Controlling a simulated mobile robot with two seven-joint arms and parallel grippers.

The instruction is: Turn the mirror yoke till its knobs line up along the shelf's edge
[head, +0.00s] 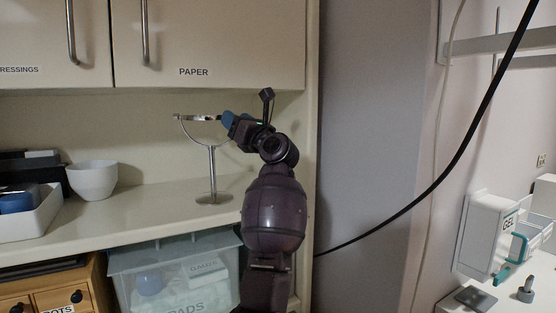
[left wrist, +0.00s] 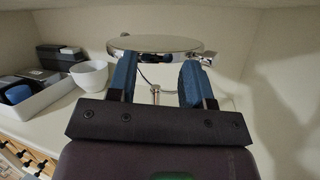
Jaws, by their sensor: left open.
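The round mirror (head: 198,118) lies nearly flat, seen almost edge-on, in a U-shaped yoke (head: 186,136) on a thin stem with a round base (head: 213,198) on the shelf (head: 150,205). One knob (head: 177,116) shows at the yoke's left end; my gripper hides the right end in the head view. My left gripper (head: 229,120) is at that right side. In the left wrist view, the mirror (left wrist: 155,44) lies beyond my open blue fingers (left wrist: 158,62), with the stem seen between them. A metal knob (left wrist: 207,58) shows by the right fingertip; contact is unclear. My right gripper is not in view.
A white bowl (head: 92,180) and a white tray (head: 35,222) with dark items stand at the left of the shelf. Cabinet doors (head: 210,45) hang above. A clear bin (head: 175,275) sits below. A black cable (head: 440,180) hangs at right.

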